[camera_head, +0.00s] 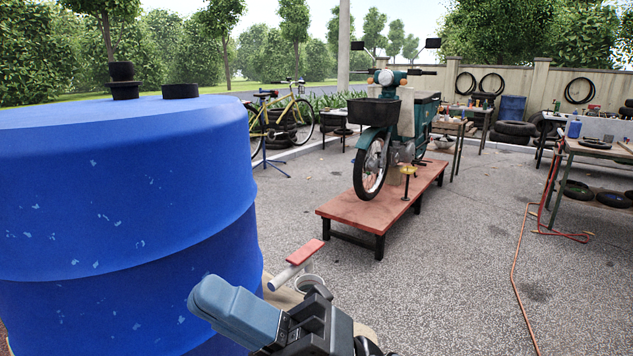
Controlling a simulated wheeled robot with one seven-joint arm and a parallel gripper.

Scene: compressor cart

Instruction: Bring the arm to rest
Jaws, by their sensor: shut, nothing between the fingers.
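Part of my arm (238,310) shows at the bottom of the head view, as a rounded blue-grey link joined to dark, blocky parts. It is folded close in front of my body, between the large blue drum and the paved floor. I cannot make out my gripper's fingers in this view. Nothing is seen held by the part of the arm that shows.
A large blue drum (120,200) stands close on the left. Just beyond my arm is a red flat piece (305,252) on a pale tube. A red platform (350,212) bears a green moped (375,112). An orange hose (515,260) lies right. Paving between is open.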

